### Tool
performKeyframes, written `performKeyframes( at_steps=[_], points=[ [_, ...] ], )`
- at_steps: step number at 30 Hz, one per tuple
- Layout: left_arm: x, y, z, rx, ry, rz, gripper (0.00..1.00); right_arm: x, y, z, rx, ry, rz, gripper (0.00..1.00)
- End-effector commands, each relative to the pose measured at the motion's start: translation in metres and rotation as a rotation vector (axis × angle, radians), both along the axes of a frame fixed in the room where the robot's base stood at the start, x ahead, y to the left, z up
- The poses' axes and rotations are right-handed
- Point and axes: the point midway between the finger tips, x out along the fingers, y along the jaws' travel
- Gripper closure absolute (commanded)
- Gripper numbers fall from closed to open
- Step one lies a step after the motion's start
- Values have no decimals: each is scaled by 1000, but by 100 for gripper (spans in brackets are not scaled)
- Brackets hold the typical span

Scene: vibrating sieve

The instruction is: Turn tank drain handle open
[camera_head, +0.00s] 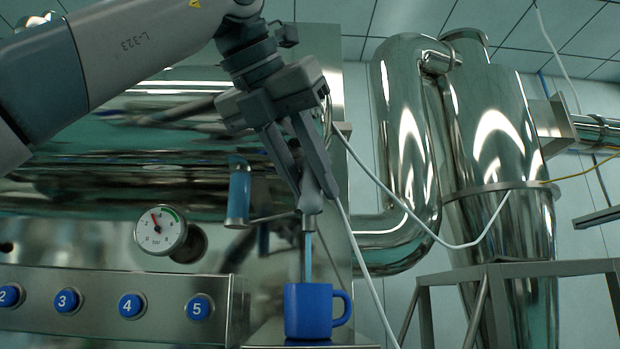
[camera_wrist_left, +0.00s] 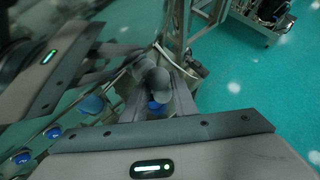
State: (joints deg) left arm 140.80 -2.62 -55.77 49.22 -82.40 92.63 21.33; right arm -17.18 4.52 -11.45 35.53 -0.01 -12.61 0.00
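The drain handle (camera_head: 238,195) is a blue upright grip on a thin metal lever, in front of the tank (camera_head: 120,165). Its lever runs right to the drain spout (camera_head: 304,250). My left gripper (camera_head: 314,190) points down just right of the handle, apart from the blue grip. Its fingers stand apart, with a grey rounded piece between or behind them; I cannot tell whether they touch it. This rounded piece also shows in the left wrist view (camera_wrist_left: 156,79). A blue mug (camera_head: 308,311) stands under the spout, and a light-blue streak shows above it. My right gripper is not in view.
A pressure gauge (camera_head: 161,230) and a panel (camera_head: 105,290) with numbered blue buttons are at the lower left. A white cable (camera_head: 395,205) hangs beside my gripper. A metal frame (camera_head: 510,270) and a shiny cyclone (camera_head: 495,130) stand at the right.

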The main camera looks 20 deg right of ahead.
Motion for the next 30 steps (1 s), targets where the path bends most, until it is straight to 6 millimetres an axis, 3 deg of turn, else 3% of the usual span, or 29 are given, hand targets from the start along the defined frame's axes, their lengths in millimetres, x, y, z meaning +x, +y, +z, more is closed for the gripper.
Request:
performKeyframes(
  at_steps=[14, 30],
  points=[
    [-8, 10, 10, -3, 0, 2, 75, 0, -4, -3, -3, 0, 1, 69],
    [-60, 69, 74, -4, 0, 2, 75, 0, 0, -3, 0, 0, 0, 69]
  ],
)
